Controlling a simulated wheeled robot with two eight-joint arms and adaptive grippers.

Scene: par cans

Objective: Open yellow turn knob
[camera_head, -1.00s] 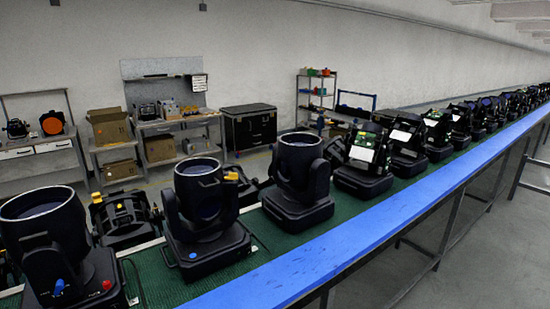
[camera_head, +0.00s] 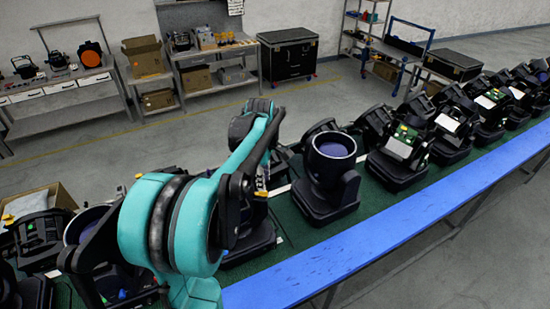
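The yellow turn knob (camera_head: 261,194) shows as a small yellow patch on the upper side of a black par can (camera_head: 250,240). My teal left arm comes in from the left and covers most of that can. The arm bends down over it, and my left gripper (camera_head: 262,178) is a small dark shape close above the knob. I cannot tell whether it touches the knob or whether its fingers are open or shut. My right gripper is not in view.
Another upright par can (camera_head: 332,180) stands just right of the arm on the green conveyor (camera_head: 292,232). More fixtures line the belt to the right. A blue rail (camera_head: 380,232) runs along the front edge. Workbenches and a black case (camera_head: 290,55) stand behind.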

